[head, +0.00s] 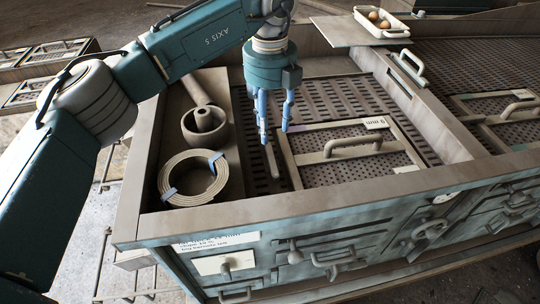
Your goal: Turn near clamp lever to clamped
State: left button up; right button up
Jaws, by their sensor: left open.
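A slim pale lever (272,160) lies along the left edge of a framed perforated panel (318,172) in the bench's recess; it looks like the near clamp lever, though no label on it can be read. My left gripper (275,131) points down with its two blue fingers apart and nothing between them. Its fingertips are just above and behind the lever's far end; whether they touch it I cannot tell. The panel carries a raised bar handle (352,145) and a small white label (375,123). My right gripper is out of view.
A coiled belt (193,178) and a round cup-like part (204,127) fill the left compartment. A pale handle (411,68) stands on the right divider. A tray with eggs-like round items (382,22) sits at the back. The bench's raised front rim (330,201) borders the recess.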

aim_at(270, 158)
pick_arm(q)
notch_tip(270, 158, down, 10)
jog(key=p, duration=0.4)
jog(key=shift+w, duration=0.15)
jog(key=shift+f, duration=0.55)
grip_shut()
